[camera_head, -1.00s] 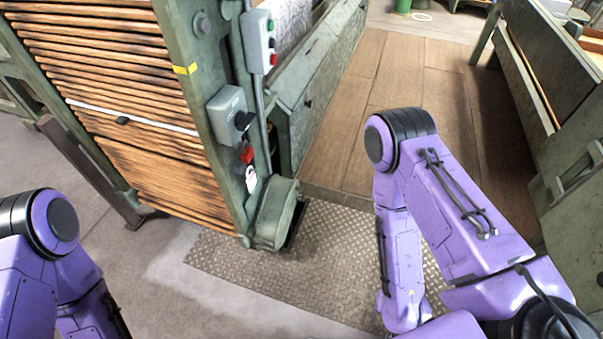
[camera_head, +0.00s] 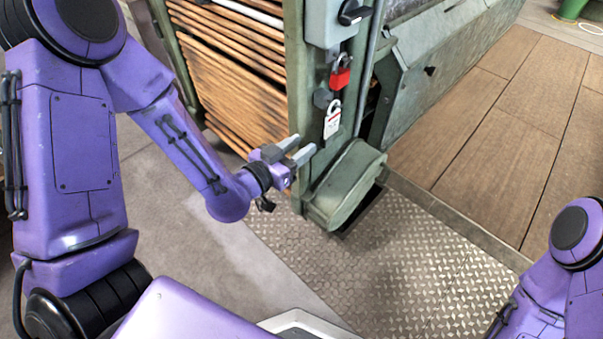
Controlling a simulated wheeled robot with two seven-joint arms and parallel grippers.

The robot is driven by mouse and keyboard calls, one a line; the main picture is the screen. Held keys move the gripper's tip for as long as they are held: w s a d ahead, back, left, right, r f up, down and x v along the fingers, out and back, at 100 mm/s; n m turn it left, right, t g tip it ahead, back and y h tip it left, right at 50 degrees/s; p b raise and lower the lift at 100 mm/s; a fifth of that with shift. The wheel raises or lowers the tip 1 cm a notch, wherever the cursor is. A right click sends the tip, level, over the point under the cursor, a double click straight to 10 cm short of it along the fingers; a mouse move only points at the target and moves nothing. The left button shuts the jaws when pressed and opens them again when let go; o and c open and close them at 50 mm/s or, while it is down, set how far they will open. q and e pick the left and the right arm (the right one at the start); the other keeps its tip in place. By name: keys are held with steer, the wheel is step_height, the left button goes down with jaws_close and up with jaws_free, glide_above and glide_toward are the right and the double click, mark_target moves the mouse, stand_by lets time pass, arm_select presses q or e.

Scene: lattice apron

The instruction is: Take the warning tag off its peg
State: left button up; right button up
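The warning tag (camera_head: 332,122) is a small white tag with a red mark. It hangs from a dark round peg (camera_head: 322,98) on the green machine post, below a red padlock (camera_head: 341,76). My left gripper (camera_head: 305,147) is just below and left of the tag, in front of the post. Its two grey fingers are spread apart with nothing between them, and they look apart from the tag. My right arm (camera_head: 570,260) shows at the lower right edge; its gripper is out of view.
A grey switch box (camera_head: 330,22) with a black knob sits above the padlock. A green rounded housing (camera_head: 345,190) juts out below the tag. A conduit runs up the post right of the tag. Checker-plate floor (camera_head: 400,270) in front is clear.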

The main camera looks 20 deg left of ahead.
mark_target(331, 134)
arm_select(q)
steer(key=shift+m+t+h, duration=0.5)
steer(key=x, duration=0.3)
steer(key=r+x, duration=0.1)
steer(key=x, duration=0.3)
steer(key=b+x, duration=0.1)
steer(key=x, duration=0.3)
steer(key=shift+d+r, duration=0.2)
steer(key=shift+r, duration=0.1)
jaws_close()
